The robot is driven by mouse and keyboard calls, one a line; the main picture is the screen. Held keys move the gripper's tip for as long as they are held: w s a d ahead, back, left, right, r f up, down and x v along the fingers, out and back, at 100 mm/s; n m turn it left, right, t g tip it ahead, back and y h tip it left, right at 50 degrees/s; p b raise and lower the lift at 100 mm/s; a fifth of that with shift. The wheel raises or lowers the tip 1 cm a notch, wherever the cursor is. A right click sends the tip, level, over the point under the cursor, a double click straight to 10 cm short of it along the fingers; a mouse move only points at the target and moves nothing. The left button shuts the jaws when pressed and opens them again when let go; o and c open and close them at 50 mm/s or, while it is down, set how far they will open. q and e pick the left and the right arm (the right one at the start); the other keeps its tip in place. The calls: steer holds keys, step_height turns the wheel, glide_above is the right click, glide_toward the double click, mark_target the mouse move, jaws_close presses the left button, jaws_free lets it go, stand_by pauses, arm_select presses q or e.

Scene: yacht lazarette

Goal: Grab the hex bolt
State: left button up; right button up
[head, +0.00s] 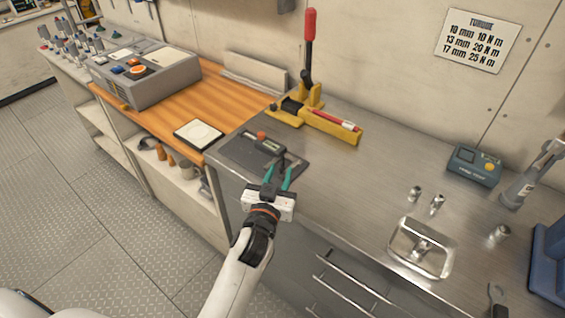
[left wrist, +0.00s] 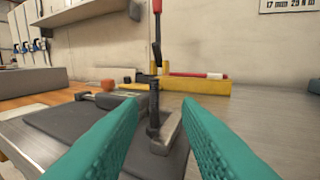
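My left gripper (head: 279,170) has teal fingers and is over the dark mat (head: 235,153) near the bench's front edge. In the left wrist view its fingers (left wrist: 163,135) are apart with nothing between their tips. Just beyond them, a dark, upright, bolt-like piece (left wrist: 153,105) stands by a grey metal piece (left wrist: 168,133) on the mat. I cannot tell for sure that it is the hex bolt; in the head view the fingers partly hide this spot. A shiny metal tray (head: 395,249) to the right holds a small metal part (head: 421,247). My right gripper is not in view.
A dark device with a red knob (head: 269,148) lies on the mat. Behind it stands a yellow press with a red-handled lever (head: 309,45). Small metal fittings (head: 437,204), a teal-grey meter (head: 474,167) and a blue bin (head: 548,262) are to the right. The middle of the steel bench is clear.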

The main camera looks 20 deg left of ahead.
mark_target(282, 161)
arm_select(q)
steer(key=shift+w+a+r, duration=0.1)
steer(key=shift+w+r, duration=0.15)
steer(key=shift+w, duration=0.15)
steer(key=w, duration=0.1)
steer(key=w+p, duration=0.1)
steer(key=w, duration=0.1)
steer(key=shift+w+a, duration=0.3)
steer(key=shift+w, duration=0.45)
steer(key=shift+s, duration=0.1)
jaws_close()
